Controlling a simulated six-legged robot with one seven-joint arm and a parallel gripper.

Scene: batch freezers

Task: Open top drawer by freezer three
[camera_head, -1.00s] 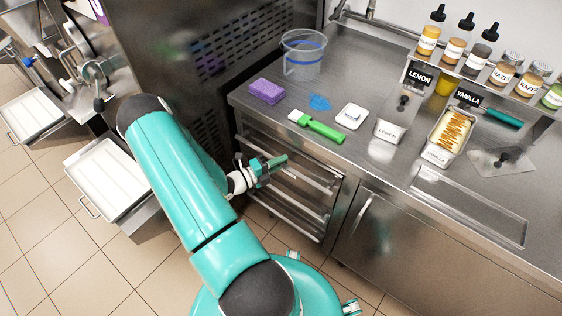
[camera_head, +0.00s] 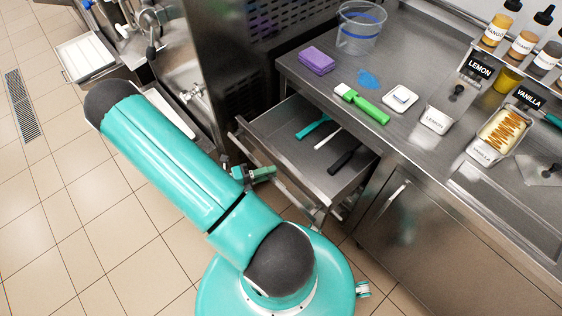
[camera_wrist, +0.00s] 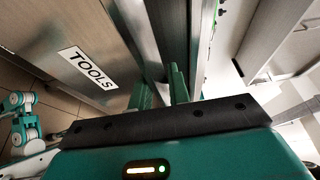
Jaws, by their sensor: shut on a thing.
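The top drawer (camera_head: 318,163) under the steel counter is pulled well out, its inside in plain view. A teal tool, a white tool and a black-handled tool (camera_head: 345,160) lie in it. My gripper (camera_head: 264,174) is at the drawer's front in the head view. In the wrist view, my gripper's two green fingers (camera_wrist: 160,86) are shut on the drawer's bar handle (camera_wrist: 140,40), partly hidden between them. A "TOOLS" label (camera_wrist: 87,68) is on the drawer front beside the fingers.
The counter (camera_head: 420,125) holds a purple sponge (camera_head: 317,60), a green brush (camera_head: 362,104), a clear bucket (camera_head: 360,28) and labelled tubs. A tall steel freezer (camera_head: 240,65) stands left of the drawer. The tiled floor (camera_head: 75,220) at the left is clear.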

